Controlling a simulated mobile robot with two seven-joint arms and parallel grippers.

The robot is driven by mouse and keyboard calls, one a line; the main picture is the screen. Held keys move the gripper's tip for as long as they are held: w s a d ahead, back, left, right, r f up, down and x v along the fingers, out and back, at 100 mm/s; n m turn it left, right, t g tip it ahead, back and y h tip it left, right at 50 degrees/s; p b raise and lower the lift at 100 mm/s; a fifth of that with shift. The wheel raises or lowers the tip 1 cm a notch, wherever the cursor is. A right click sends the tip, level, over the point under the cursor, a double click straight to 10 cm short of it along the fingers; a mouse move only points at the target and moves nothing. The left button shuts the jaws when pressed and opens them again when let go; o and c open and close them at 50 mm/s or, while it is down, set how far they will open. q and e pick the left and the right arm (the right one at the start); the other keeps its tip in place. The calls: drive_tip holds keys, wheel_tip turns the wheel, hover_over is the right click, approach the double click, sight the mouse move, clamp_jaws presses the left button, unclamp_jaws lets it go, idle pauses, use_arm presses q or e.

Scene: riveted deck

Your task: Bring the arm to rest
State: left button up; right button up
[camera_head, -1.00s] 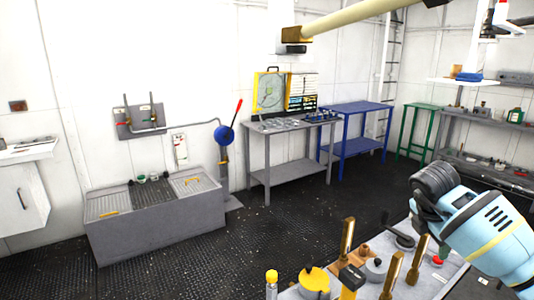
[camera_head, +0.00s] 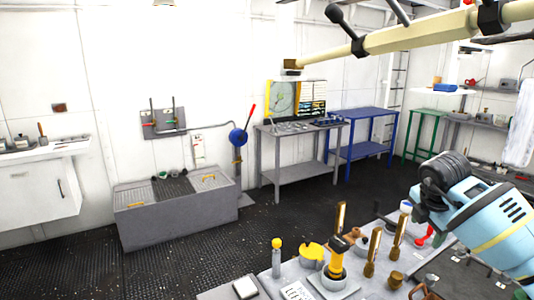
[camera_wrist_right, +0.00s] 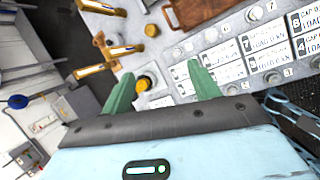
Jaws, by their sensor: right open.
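My right arm (camera_head: 475,210) is light blue with a dark ribbed part and reaches in from the right edge of the head view, over the near worktable (camera_head: 375,285). My right gripper (camera_wrist_right: 161,70) shows in the right wrist view with two green fingers spread apart. No object is held between the fingers. Beyond the fingers lie the tabletop, a yellow-topped round part (camera_wrist_right: 146,82) and a row of white label plates (camera_wrist_right: 230,68). The fingertips cannot be made out in the head view. My left gripper is in neither view.
The near table bears upright brass-coloured tools (camera_head: 372,250), a yellow-handled tool (camera_head: 336,258) and several small parts close to my arm. A grey sink bench (camera_head: 178,222), a grey table (camera_head: 300,145) and a blue table (camera_head: 362,125) stand along the wall. Dark floor (camera_head: 310,215) between is clear.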

drive_tip(key=a+f+n+y, duration=0.5)
drive_tip(key=a+f+y, duration=0.2)
drive_tip(key=a+f, duration=0.75)
drive_tip(key=s+a+f+y, duration=0.1)
drive_tip(key=s+a+y, duration=0.5)
drive_tip(key=a, duration=0.3)
drive_tip(key=s+a+f+y, duration=0.2)
drive_tip(key=s+a+y, duration=0.3)
drive_tip(key=a, duration=0.4)
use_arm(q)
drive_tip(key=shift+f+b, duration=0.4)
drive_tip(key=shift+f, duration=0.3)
use_arm(e)
drive_tip(key=s+d+f+m+t+h, duration=0.1)
drive_tip(key=s+d+f+m+h, duration=0.3)
drive_tip(key=s+f+m, duration=0.3)
drive_tip(key=s+d+f+m+t+h, duration=0.2)
drive_tip(key=s+d+f+m+h, duration=0.1)
drive_tip(key=s+f+m, duration=0.5)
drive_tip(key=s+d+f+m+t+h, duration=0.2)
drive_tip(key=s+d+f+m+h, duration=0.2)
drive_tip(key=s, duration=0.8)
wheel_tip(320, 180, down, 4)
drive_tip(key=m+h, duration=0.2)
drive_tip(key=m, duration=0.1)
drive_tip(key=shift+s+d+m, duration=0.15)
drive_tip(key=shift+d+m, duration=0.15)
drive_tip(key=shift+m, duration=0.1)
